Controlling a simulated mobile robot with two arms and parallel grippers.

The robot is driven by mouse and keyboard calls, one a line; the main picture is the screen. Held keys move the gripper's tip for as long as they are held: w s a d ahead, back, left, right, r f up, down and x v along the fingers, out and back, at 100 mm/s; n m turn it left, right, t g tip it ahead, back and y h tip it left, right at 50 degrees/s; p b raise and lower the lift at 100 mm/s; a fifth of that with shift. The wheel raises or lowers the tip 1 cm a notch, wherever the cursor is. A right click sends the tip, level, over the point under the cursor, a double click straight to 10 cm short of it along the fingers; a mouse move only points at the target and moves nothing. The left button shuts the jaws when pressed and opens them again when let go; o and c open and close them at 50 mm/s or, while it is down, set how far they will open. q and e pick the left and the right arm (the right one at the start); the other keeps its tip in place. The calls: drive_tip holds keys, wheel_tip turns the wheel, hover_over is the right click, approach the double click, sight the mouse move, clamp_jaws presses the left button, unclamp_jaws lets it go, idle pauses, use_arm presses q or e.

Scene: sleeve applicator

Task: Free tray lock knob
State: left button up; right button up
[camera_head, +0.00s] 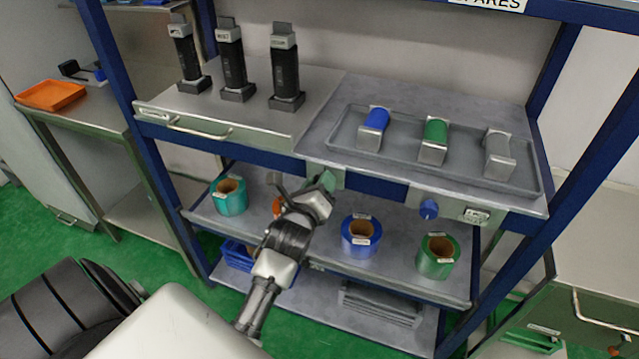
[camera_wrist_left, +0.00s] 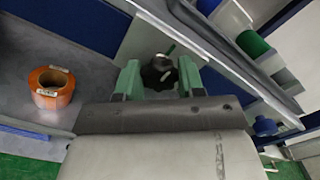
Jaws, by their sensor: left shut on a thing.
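My left gripper (camera_head: 322,184) is at the front edge of the upper shelf, below the left end of the grey tray (camera_head: 348,136). In the left wrist view its two green fingers (camera_wrist_left: 159,80) stand on either side of a dark round knob (camera_wrist_left: 153,77) with a metal middle and a small green pointer, and the gripper is shut on it. The gripper hides this knob in the head view. A blue knob (camera_head: 428,209) sits further right on the same front edge, beside a small labelled plate (camera_head: 476,215). My right gripper is not in view.
The tray holds blue, green and grey-topped pieces. Three black upright tools (camera_head: 285,70) stand on the drawer unit (camera_head: 225,115) to the left. Tape rolls, including a blue one (camera_head: 361,236) and a green one (camera_head: 437,256), stand on the lower shelf. A blue post (camera_head: 575,190) bounds the right.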

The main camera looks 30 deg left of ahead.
use_arm(q)
drive_tip(key=shift+n, duration=0.3)
drive_tip(key=shift+d+f+n+p, duration=0.1)
drive_tip(key=shift+n+p, duration=2.6)
drive_tip(key=shift+n, duration=6.1)
drive_tip(key=shift+f+n+p, duration=0.1)
drive_tip(key=shift+n+p, duration=2.55)
drive_tip(key=shift+n, duration=6.15)
drive_tip(key=o, duration=0.9)
